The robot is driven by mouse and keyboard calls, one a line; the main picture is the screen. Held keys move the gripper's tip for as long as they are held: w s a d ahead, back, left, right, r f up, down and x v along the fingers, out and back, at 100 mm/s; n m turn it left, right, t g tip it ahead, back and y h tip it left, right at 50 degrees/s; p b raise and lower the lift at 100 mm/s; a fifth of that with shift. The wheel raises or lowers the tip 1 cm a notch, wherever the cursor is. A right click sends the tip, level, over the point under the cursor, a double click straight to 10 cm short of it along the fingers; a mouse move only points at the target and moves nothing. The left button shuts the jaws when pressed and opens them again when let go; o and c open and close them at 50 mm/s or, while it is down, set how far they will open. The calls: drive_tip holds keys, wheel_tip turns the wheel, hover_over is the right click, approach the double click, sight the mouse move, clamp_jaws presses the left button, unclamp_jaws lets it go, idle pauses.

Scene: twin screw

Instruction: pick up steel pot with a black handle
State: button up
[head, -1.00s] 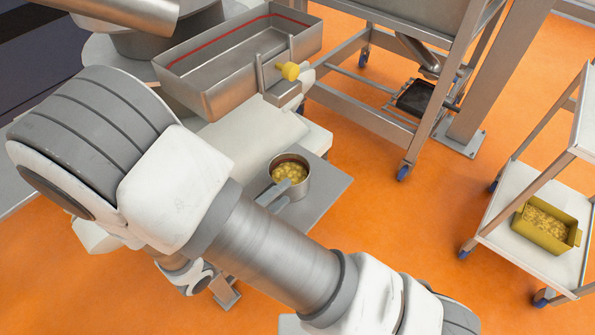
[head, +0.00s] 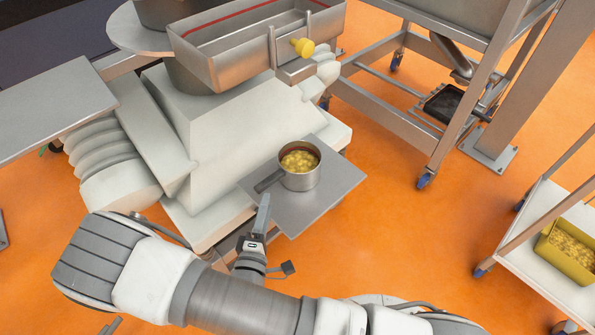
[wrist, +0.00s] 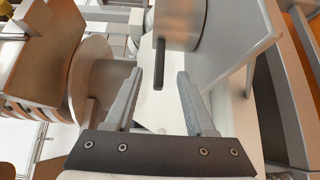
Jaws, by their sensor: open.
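The steel pot (head: 300,178) stands on a flat grey metal plate (head: 318,206) and holds yellow pieces. Its dark handle (head: 268,181) points to the lower left in the head view. My gripper (head: 264,202) is just below and left of the handle, apart from the pot. In the wrist view, my gripper (wrist: 158,82) is open with nothing between its fingers. The dark handle (wrist: 159,63) shows just beyond the fingertips, between them in the picture. The pot body (wrist: 178,24) shows partly at the top of that view.
A large steel tray (head: 240,62) with a yellow knob (head: 303,47) sits on the white machine (head: 240,125) behind the plate. A steel frame on wheels (head: 440,125) stands at the right. A cart carries a yellow bin (head: 570,250). Orange floor (head: 400,250) is clear right of the plate.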

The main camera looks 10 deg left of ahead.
sight(274, 182)
drive_tip(key=w, duration=0.3)
drive_tip(key=w+b, duration=0.1)
drive_tip(key=w, duration=0.2)
drive_tip(key=w+b, duration=0.1)
drive_tip(key=w, duration=0.3)
drive_tip(key=shift+d, duration=0.35)
drive_tip(key=shift+s, duration=0.1)
clamp_jaws()
idle(0.8)
